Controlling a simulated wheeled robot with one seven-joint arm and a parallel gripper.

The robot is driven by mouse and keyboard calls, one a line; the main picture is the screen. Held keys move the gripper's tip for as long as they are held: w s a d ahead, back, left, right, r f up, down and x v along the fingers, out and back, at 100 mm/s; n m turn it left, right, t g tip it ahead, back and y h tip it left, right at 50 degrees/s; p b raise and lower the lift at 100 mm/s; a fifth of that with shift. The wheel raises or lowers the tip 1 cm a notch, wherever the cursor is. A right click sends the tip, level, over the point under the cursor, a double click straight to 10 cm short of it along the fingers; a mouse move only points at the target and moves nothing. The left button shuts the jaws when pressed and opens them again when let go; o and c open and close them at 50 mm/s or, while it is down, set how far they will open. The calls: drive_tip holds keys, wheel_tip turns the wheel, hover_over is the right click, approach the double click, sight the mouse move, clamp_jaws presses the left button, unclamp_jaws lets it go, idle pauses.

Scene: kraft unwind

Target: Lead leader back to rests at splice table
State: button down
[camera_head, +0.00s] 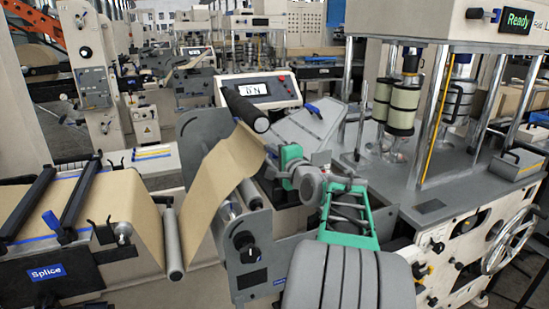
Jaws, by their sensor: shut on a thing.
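The leader (232,162) is a tan kraft paper sheet. It rises steeply from a grey roller, and its upper right edge meets my gripper (273,157). My gripper is shut on that edge; the fingertips are small and partly hidden, so the exact grip is hard to see. The splice table (60,271) is at the lower left, marked "Splice", with tan paper (130,205) over its top. Two black bars (80,200) with blue parts lie across it. I cannot tell which parts are the rests.
A grey roller (172,245) stands between the table and the sheet. A black roller (245,108) is just above the sheet's top. A grey side plate (205,130) stands behind it. A machine (440,195) with posts and a handwheel (510,240) fills the right.

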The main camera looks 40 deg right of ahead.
drive_tip(key=shift+f+t+b, duration=0.35)
drive_tip(key=shift+t+b, duration=0.05)
drive_tip(key=shift+b, duration=0.95)
drive_tip(key=w+a+b, duration=0.2)
drive_tip(key=w+a, duration=0.1)
drive_tip(key=a, duration=0.9)
drive_tip(key=w+a+b, duration=0.1)
drive_tip(key=w+a, duration=0.3)
drive_tip(key=a, duration=0.9)
drive_tip(key=shift+f+b, duration=0.15)
drive_tip(key=shift+b, duration=0.25)
drive_tip(key=shift+w, duration=0.1)
